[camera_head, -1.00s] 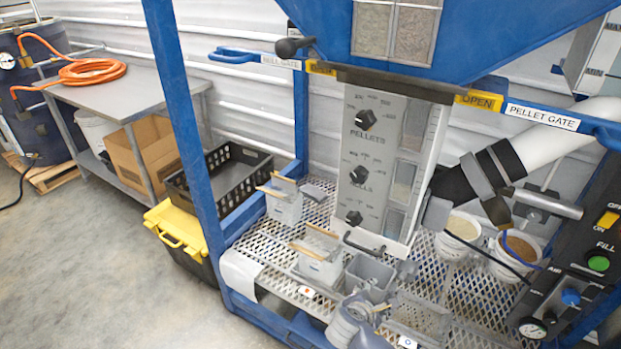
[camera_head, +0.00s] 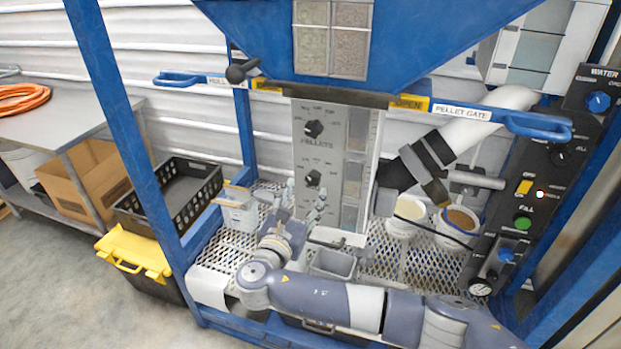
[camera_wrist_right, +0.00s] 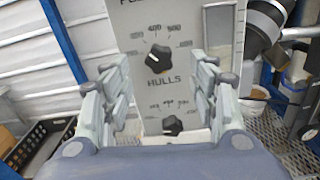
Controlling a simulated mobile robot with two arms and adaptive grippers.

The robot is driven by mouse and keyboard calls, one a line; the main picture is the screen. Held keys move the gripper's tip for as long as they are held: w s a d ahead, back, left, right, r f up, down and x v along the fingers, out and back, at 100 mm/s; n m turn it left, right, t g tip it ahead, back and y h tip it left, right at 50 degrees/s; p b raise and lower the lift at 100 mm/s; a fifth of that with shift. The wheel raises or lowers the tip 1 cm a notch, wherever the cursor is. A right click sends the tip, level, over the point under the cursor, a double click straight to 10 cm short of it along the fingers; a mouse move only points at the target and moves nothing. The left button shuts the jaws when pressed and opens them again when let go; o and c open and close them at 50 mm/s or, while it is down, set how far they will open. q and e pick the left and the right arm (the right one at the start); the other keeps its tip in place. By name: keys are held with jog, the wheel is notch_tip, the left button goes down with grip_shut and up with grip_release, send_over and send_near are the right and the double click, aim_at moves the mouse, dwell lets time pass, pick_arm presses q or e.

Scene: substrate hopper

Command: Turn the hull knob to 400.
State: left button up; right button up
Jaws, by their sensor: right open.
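The hull knob (camera_head: 312,178) is a black pointer knob on the grey dial panel, below the pellets knob. In the right wrist view the hull knob (camera_wrist_right: 158,58) sits above the word HULLS, with 400 and 500 printed over it; its pointer setting is hard to read. My right gripper (camera_head: 305,200) is open in front of the panel, just below the hull knob. In the right wrist view its fingers (camera_wrist_right: 158,78) stand apart on either side of the panel column, with the knob between and beyond them, not touched. My left gripper is out of view.
The pellets knob (camera_head: 313,129) is above. A lower knob (camera_wrist_right: 172,125) shows between the fingers, hidden in the head view. Buckets (camera_head: 405,216) and the water control panel (camera_head: 535,190) stand right. A black crate (camera_head: 168,195) and yellow-lidded bin (camera_head: 133,252) are left.

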aim_at(312, 180)
jog(key=p+x, duration=0.1)
jog(key=x, duration=0.4)
jog(key=shift+w+r, duration=0.1)
jog(key=shift+w+d, duration=0.2)
jog(key=shift+w, duration=0.35)
jog(key=c, duration=1.1)
